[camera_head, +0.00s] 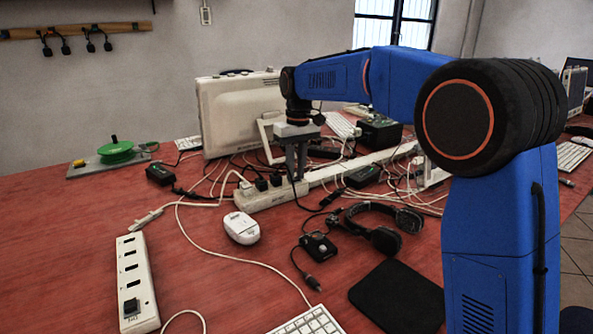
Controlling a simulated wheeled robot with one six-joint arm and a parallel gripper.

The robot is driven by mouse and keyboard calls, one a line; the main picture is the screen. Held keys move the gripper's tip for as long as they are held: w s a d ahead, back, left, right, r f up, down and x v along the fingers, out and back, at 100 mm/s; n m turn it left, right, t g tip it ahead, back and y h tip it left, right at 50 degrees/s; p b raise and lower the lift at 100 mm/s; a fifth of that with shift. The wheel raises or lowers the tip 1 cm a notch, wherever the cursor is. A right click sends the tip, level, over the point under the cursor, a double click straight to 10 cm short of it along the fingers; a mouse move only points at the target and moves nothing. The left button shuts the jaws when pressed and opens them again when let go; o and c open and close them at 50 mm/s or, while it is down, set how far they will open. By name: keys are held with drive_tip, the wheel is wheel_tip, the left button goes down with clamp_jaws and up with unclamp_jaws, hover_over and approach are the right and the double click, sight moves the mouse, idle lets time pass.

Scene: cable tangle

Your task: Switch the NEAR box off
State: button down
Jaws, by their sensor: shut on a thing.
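A white power strip (136,270) lies at the front left, closest to me, with several dark sockets and a black block (131,307) near its lower end. A second white strip (268,196) lies mid-table, with black plugs (262,183) in it. A third long white strip (350,167) runs behind it to the right. My gripper (298,176) points down at the right end of the middle strip. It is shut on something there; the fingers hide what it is. I cannot tell which strip is the NEAR box, or any switch position.
Loose cables tangle around the strips. A white mouse (242,228), black headphones (383,231), a small black box (318,246) and a dark mat (398,296) lie in front. A white monitor (240,112) stands behind. The red table (62,240) is clear at the left.

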drive_tip(key=shift+s+a+t+h, duration=0.15)
drive_tip(key=shift+t+h, duration=0.25)
drive_tip(key=shift+h, duration=0.1)
drive_tip(key=shift+s+a+t+h, duration=0.1)
drive_tip(key=shift+a+t+h, duration=0.05)
drive_tip(key=shift+t+h, duration=0.3)
drive_tip(key=c, duration=1.9)
unclamp_jaws()
drive_tip(key=shift+o, duration=0.2)
wheel_tip(320, 180, up, 17)
drive_tip(key=s+a, duration=0.1)
drive_tip(key=a, duration=0.1)
drive_tip(key=shift+s+a, duration=0.25)
drive_tip(key=shift+s, duration=0.05)
drive_tip(key=shift+s, duration=0.1)
